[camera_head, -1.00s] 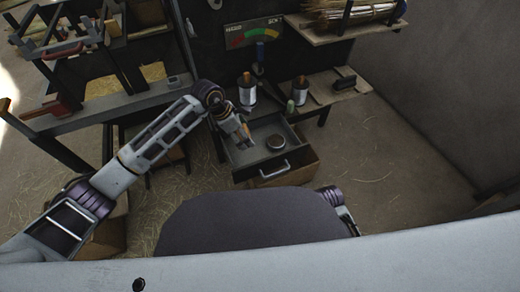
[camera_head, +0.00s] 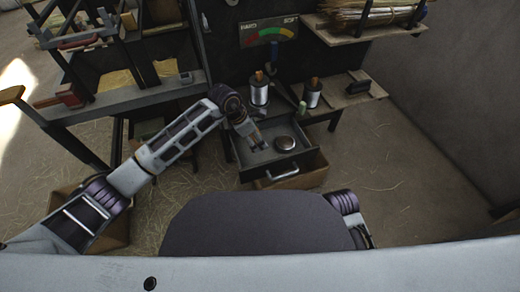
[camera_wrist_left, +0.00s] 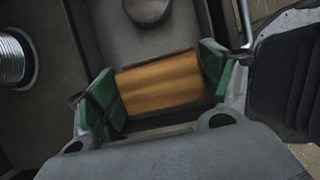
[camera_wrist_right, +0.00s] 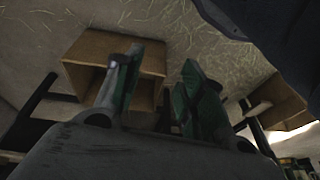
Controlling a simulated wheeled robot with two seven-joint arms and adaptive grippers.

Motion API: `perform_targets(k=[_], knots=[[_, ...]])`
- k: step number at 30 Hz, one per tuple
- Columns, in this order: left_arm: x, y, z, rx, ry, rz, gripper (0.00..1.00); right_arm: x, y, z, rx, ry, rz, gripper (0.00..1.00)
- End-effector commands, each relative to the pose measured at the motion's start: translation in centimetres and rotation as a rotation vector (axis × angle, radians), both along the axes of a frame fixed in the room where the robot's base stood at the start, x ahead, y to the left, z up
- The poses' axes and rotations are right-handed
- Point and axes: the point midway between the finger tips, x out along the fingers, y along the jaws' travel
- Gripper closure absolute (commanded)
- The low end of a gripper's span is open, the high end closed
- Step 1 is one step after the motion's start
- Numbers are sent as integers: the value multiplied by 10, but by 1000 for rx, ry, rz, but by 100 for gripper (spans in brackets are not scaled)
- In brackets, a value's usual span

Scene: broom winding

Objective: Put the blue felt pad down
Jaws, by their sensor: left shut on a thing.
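My left gripper (camera_wrist_left: 162,88) is shut on a block with an orange-brown, wood-like face (camera_wrist_left: 160,82), held between its green finger pads. No blue shows on this block, so I cannot tell whether it is the blue felt pad. In the head view the left gripper (camera_head: 258,142) points down into an open grey drawer (camera_head: 300,154), left of a round tin (camera_head: 284,144). I cannot tell whether the block touches the drawer floor. In the right wrist view my right gripper (camera_wrist_right: 158,88) is open and empty, its fingers apart.
The tin also shows in the left wrist view (camera_wrist_left: 148,8). Two spools (camera_head: 260,92) (camera_head: 313,96) stand behind the drawer, with a small green item (camera_head: 302,108). A blue upright item (camera_head: 302,50) is near the gauge board (camera_head: 268,33). A cardboard box (camera_wrist_right: 90,55) is below.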

Motion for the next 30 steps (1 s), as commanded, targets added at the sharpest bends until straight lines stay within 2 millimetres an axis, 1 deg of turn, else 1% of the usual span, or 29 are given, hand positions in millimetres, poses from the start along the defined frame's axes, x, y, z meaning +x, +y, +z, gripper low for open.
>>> perform_targets(k=[1,3,6,9,15,23,26,30], knots=[[-1,-1,-9,-1,3,0,39,0,0,1,2,-4,1,60],[-1,0,-19,-1,3,1,39,0,1,4,5,-9,1,60],[-1,0,-33,0,4,1,39,0,1,8,9,-17,1,60],[-1,0,-43,-1,2,0,39,1,2,12,13,-25,1,60],[0,0,-48,0,0,0,39,3,3,22,19,-42,1,60],[0,0,-49,1,0,0,39,0,3,18,16,-34,4,60],[-1,0,-55,0,2,0,39,0,3,16,15,-32,5,60],[-1,0,-70,0,3,0,39,-1,3,17,19,-36,7,60]])
